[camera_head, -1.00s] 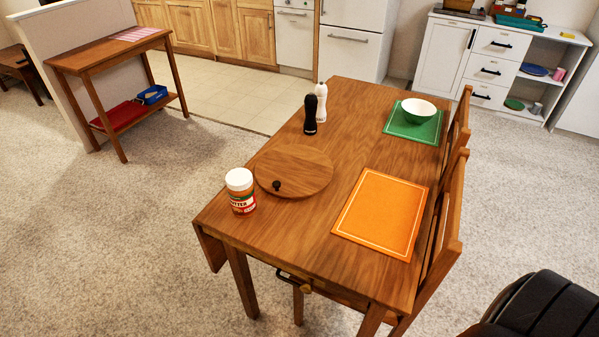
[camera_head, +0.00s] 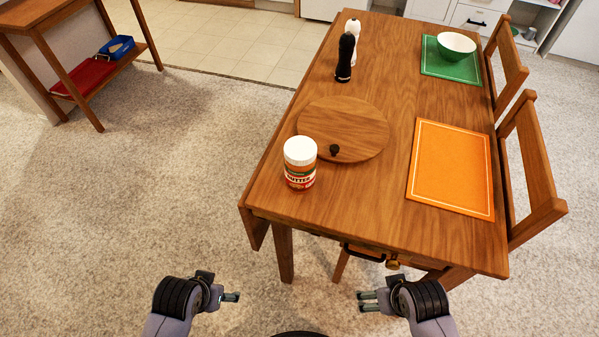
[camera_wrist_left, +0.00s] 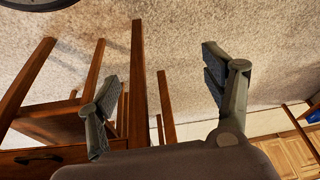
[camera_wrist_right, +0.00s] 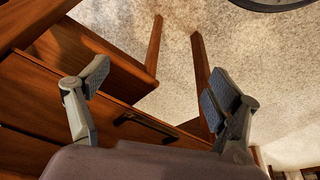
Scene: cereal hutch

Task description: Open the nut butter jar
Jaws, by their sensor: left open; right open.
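The nut butter jar (camera_head: 300,164) stands upright near the table's near left corner in the head view. Its white lid (camera_head: 300,151) is on top, with a red, green and white label below. My left gripper (camera_head: 232,297) is in front of the table, low and left of the jar, open and empty. My right gripper (camera_head: 366,301) is open and empty in front of the table's near edge, to the right of the jar. In the left wrist view the fingers (camera_wrist_left: 158,90) are wide apart, and the right wrist view shows the same for the right fingers (camera_wrist_right: 158,88).
A round wooden board (camera_head: 350,120) with a dark knob lies just behind the jar. An orange placemat (camera_head: 450,168) is to the right. Black (camera_head: 345,58) and white shakers stand farther back. Chairs (camera_head: 530,170) line the right side.

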